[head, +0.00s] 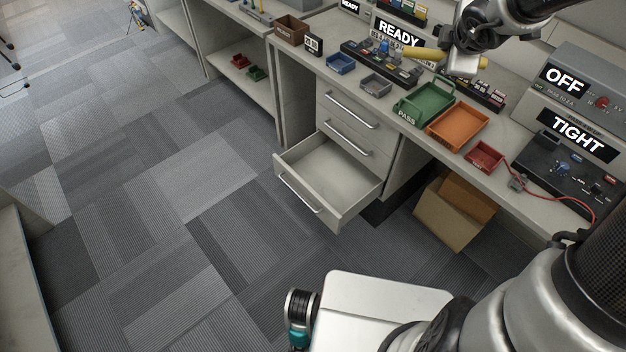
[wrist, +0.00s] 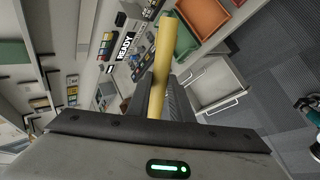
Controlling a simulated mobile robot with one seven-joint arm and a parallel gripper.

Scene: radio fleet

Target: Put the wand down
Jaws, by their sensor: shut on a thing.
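The wand, a yellow rod, is held crosswise in my gripper (head: 464,62) above the bench. In the head view one end of the wand (head: 424,53) sticks out to the left and a short piece shows on the right. In the wrist view the wand (wrist: 161,65) stands up between the dark fingers of my gripper (wrist: 164,98). The fingers are shut on it. Its lower part is hidden by the gripper body. The wand appears to be above the bench top and clear of it, but its height is hard to tell.
The bench holds a green PASS tray (head: 424,104), an orange tray (head: 458,126), a small red tray (head: 484,157), a blue tray (head: 341,63) and a grey tray (head: 375,84). A drawer (head: 330,178) stands open and empty below. A cardboard box (head: 452,214) is on the floor.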

